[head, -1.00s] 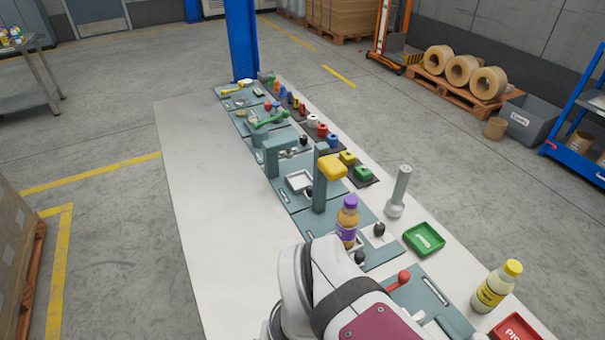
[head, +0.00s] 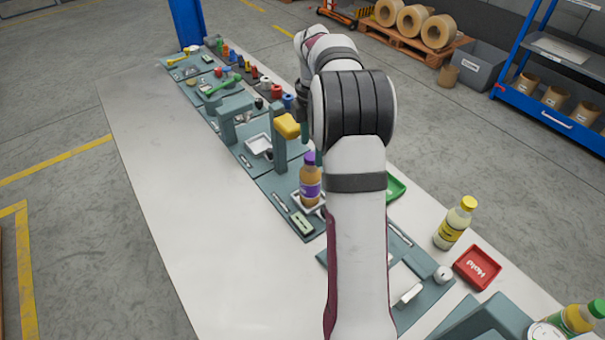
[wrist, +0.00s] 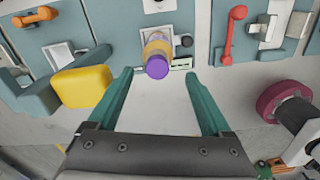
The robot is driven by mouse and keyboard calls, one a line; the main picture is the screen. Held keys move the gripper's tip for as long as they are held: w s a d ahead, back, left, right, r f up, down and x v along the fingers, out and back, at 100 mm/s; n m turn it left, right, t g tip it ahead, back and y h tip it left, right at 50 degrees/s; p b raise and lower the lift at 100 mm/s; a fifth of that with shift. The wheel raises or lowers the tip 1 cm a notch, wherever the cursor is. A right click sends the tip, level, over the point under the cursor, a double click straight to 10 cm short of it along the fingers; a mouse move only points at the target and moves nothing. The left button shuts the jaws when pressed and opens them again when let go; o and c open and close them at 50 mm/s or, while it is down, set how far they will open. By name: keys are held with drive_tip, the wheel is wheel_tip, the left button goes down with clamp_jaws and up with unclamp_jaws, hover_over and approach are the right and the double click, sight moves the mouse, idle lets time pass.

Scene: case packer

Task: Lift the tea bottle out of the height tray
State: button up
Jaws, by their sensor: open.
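The tea bottle (head: 310,188), amber with a purple cap and label, stands upright in the small white height tray (head: 297,203) on a teal station plate in the head view. It also shows from above in the wrist view (wrist: 157,66), cap towards the camera. My gripper (wrist: 159,76) is open and empty. Its two green fingers lie either side of the bottle's line, with the cap just ahead of the gap between the fingertips. My arm hides much of the gripper in the head view. The tray's far side is hidden by the bottle and arm.
A yellow-topped teal post (head: 286,126) stands beside the bottle's station. The bench's left side (head: 170,210) is clear.

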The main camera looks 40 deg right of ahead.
sight(310, 174)
drive_tip(key=f, duration=1)
drive_tip(key=shift+w+f, duration=0.1)
drive_tip(key=shift+w, duration=0.1)
clamp_jaws()
